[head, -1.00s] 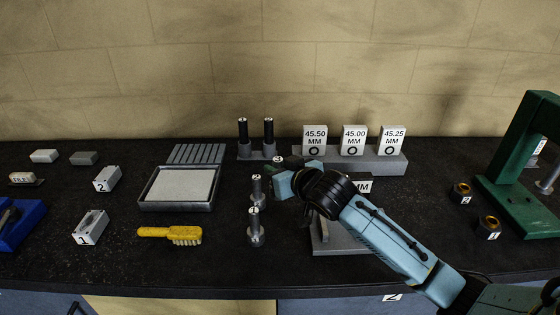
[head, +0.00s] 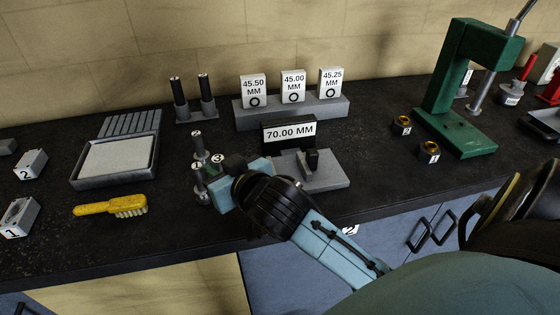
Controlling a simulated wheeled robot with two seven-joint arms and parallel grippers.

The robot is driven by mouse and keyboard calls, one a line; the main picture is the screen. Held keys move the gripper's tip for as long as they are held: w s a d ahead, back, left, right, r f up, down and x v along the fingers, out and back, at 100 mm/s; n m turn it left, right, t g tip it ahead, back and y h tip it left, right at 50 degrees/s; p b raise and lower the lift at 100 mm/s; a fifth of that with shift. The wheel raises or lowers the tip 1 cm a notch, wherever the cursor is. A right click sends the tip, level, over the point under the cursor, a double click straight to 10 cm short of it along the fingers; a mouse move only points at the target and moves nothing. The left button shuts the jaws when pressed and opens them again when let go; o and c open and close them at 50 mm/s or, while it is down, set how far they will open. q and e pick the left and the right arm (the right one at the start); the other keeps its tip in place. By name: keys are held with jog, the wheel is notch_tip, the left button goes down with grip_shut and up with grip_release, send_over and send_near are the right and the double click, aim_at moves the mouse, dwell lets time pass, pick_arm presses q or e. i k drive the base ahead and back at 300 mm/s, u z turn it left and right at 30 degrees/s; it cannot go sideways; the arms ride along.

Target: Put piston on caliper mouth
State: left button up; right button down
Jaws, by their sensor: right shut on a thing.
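The piston labelled 3 (head: 217,160) is in my right gripper (head: 222,182); only its numbered top shows clearly, and the fingers and wrist hide most of it. Piston 1 (head: 200,182) stands close to the left of the gripper, and piston 2 (head: 198,148) stands just behind. I cannot tell whether the gripper touches piston 1. The caliper appears to be the grey base (head: 325,173) with dark upright jaws and a black 70.00 MM display (head: 289,133), to the right of the gripper. My wrist covers its front left part. My left gripper is not in view.
A grey block (head: 330,111) with three size cards stands behind the caliper. A yellow brush (head: 110,206) and a grey tray (head: 75,180) lie left. The counter's front edge is close below my wrist.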

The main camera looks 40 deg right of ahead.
aim_at(286, 173)
jog(key=z, duration=0.85)
jog(key=i, duration=0.4)
jog(key=z, duration=0.05)
